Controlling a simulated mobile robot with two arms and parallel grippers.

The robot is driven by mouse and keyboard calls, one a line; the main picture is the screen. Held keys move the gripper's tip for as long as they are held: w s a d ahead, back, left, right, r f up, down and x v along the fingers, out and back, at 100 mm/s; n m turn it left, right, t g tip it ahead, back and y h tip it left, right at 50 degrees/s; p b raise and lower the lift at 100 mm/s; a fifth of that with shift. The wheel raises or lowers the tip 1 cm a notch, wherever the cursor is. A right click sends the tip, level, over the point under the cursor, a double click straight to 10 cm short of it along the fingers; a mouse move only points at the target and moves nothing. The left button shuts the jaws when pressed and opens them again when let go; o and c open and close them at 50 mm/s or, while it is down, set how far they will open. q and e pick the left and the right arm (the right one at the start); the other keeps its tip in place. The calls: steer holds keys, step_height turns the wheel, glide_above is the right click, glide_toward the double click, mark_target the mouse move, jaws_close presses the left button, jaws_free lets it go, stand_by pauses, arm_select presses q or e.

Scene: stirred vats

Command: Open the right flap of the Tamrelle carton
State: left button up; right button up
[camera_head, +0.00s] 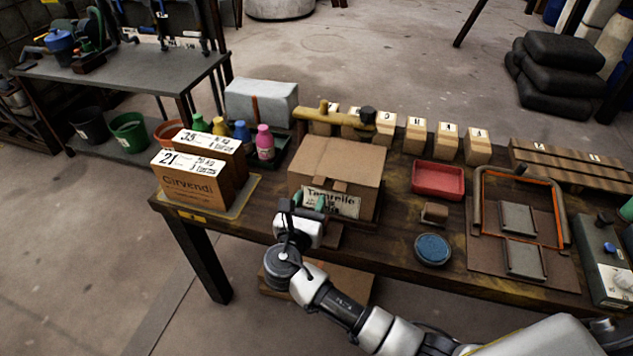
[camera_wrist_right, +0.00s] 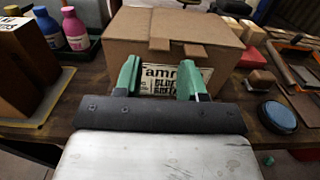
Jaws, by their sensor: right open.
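The Tamrelle carton (camera_head: 340,165) is a brown cardboard box near the middle of the table, with a white printed label (camera_head: 332,202) on its front. My right gripper (camera_head: 308,203) is in front of the carton's label side. In the right wrist view its two green fingertips (camera_wrist_right: 158,78) stand apart, with the label between them in the picture and nothing held. The carton (camera_wrist_right: 175,25) fills the upper middle there; whether the fingertips touch it I cannot tell. My left gripper is not in view.
The Girvendi cartons (camera_head: 191,186) stand left of the Tamrelle carton, with several coloured bottles (camera_head: 265,142) behind. A red tray (camera_head: 438,180), a blue round dish (camera_head: 433,249) and a small brown block (camera_head: 434,213) lie to the right. Wooden blocks (camera_head: 415,136) line the back.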

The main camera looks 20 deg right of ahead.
mark_target(317, 185)
steer(key=x, duration=0.6)
steer(key=shift+w+d, duration=0.1)
steer(key=shift+c, duration=0.3)
jaws_close()
